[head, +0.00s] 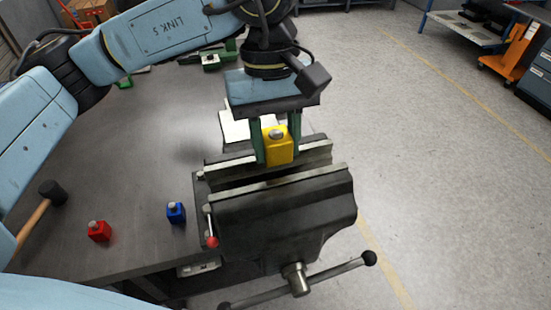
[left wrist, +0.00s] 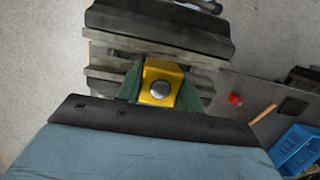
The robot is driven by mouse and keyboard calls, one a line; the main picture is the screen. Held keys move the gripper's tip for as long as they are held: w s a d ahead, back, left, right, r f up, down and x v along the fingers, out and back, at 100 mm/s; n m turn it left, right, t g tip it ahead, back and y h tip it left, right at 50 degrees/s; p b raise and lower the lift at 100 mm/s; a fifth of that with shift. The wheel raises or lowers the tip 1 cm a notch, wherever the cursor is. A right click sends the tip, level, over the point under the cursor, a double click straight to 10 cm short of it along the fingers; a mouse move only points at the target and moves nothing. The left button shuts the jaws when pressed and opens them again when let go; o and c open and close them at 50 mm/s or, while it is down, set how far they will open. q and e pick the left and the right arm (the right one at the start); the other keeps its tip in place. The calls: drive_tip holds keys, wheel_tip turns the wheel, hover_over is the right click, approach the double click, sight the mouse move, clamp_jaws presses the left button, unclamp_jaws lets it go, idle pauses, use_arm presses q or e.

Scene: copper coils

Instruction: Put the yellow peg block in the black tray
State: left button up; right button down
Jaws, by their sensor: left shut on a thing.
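The yellow peg block (head: 279,151) with a grey round peg on top is between the green fingers of my left gripper (head: 276,140), which is shut on it. It stands upright at the jaws of the black bench vise (head: 285,222). I cannot tell whether it touches the vise or hangs just above it. The left wrist view also shows the yellow block (left wrist: 161,82) in the fingers, with the vise (left wrist: 160,30) beyond it. I cannot make out a black tray in either view. My right gripper is not in view.
A red peg block (head: 99,231) and a blue peg block (head: 176,212) stand on the grey table (head: 130,180). A mallet (head: 52,192) lies at the left. White paper (head: 238,126) lies behind the vise. A blue bin (left wrist: 297,148) shows in the left wrist view.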

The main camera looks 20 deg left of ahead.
sight(277, 134)
use_arm(q)
drive_tip(key=shift+r, duration=0.2)
drive_tip(key=shift+r+p, duration=0.4)
drive_tip(key=shift+r, duration=1.1)
